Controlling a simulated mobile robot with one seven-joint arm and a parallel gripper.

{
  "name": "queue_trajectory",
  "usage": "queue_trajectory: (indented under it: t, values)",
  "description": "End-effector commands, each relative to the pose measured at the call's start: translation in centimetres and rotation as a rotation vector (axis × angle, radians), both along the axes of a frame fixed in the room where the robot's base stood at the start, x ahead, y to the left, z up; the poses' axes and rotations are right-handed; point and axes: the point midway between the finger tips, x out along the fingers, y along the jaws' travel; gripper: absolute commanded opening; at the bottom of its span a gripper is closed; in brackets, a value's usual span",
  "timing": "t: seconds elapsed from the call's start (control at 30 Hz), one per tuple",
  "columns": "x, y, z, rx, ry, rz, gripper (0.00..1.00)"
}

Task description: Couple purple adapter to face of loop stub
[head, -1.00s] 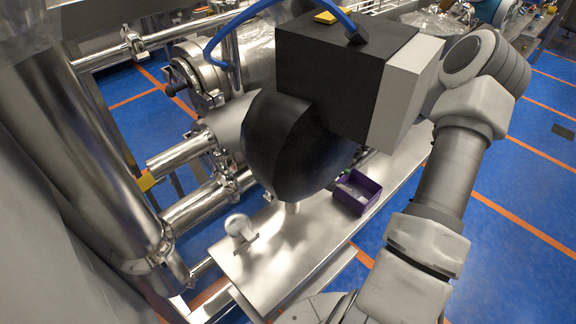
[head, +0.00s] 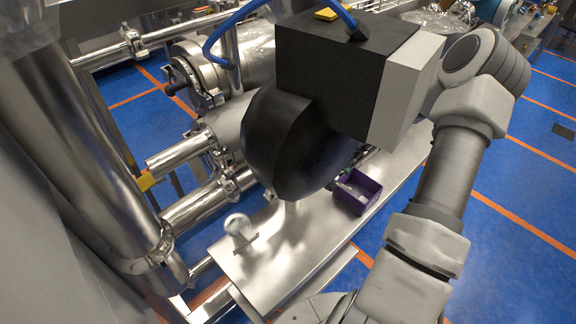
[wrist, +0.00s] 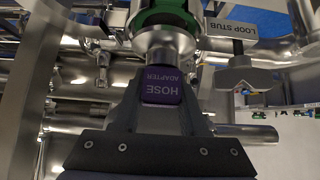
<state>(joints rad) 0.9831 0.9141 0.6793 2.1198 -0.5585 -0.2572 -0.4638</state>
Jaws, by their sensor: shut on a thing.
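In the wrist view my gripper (wrist: 161,104) is shut on the purple adapter (wrist: 162,86), whose block reads "HOSE ADAPTER" upside down. A round metal part and a green ring (wrist: 166,14) show just above the purple block. The loop stub is marked by a grey tag (wrist: 232,28) reading "LOOP STUB", right of the adapter. The stub's face is not clear to me, and I cannot tell whether the adapter touches it. In the head view my black wrist housing hides the fingers, the adapter and the stub.
A purple bin (head: 347,200) with pale contents stands on the steel bench (head: 290,258). A clear rounded piece (head: 239,226) stands at the bench's left. Shiny pipes (head: 200,203) crowd the left side. A metal knob clamp (wrist: 243,76) sits below the tag. Blue floor lies right.

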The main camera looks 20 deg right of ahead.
Motion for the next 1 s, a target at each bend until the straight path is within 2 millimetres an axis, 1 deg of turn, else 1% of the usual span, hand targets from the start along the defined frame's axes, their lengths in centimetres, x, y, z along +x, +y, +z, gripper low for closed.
queue_trajectory:
  t: [0.8,0.83,1.0]
  values:
    - [0.0,0.0,-1.9,0.0,-0.001,0.001,0.0]
    - [0.0,0.0,-1.8,0.0,-0.001,0.001,0.48]
    - [0.0,0.0,-1.8,0.0,-0.001,0.001,0.77]
